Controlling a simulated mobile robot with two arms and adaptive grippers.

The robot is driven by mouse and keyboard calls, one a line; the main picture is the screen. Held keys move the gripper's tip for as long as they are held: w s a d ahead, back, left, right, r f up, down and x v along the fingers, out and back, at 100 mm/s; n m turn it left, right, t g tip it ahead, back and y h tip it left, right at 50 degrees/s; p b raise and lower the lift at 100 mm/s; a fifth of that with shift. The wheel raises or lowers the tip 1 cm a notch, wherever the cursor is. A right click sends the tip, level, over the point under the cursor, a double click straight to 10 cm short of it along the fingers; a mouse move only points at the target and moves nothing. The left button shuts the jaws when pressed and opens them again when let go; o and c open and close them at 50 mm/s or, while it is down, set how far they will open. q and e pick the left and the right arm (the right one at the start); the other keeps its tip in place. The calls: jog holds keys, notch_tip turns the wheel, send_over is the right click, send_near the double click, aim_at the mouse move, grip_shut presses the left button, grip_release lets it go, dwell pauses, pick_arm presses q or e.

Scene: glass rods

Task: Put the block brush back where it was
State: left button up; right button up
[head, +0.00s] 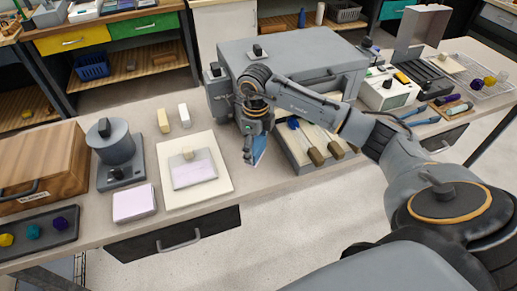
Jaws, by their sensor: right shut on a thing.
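My right gripper (249,155) points down over the table's front part, between the pale board and the open drawer. It is shut on a blue thing (260,150), taken to be the block brush. The fingers hide much of it, and its exact shape is hard to make out. It is held just left of the open drawer (289,159) of the grey cabinet (300,50). Tools with wooden handles (314,155) and a blue part lie in that drawer. My left gripper is not in view.
A pale board (220,184) carries a lilac-white sheet with a small beige block. A pad of sheets (134,204), a grey device (113,145), two small blocks (163,121) and a wooden box (40,160) stand left. A white device (388,92) stands right.

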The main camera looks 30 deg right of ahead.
aim_at(258, 140)
jog(key=shift+w+d+f, duration=0.3)
jog(key=shift+f, duration=0.25)
jog(key=shift+w+d+f, duration=0.3)
jog(key=shift+f, duration=0.2)
notch_tip(258, 140, down, 3)
jog(key=shift+d+r+p, duration=0.1)
jog(key=shift+p, duration=1)
jog(key=shift+f, duration=0.35)
jog(key=o, duration=1.1)
jog(key=shift+c, duration=0.2)
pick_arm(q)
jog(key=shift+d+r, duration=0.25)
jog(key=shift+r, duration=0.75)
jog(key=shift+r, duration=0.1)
pick_arm(e)
notch_tip(258, 140, up, 11)
jog(key=b, duration=0.3)
jog(key=shift+b, duration=0.3)
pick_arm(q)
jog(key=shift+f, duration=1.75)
pick_arm(e)
jog(key=shift+r, duration=0.65)
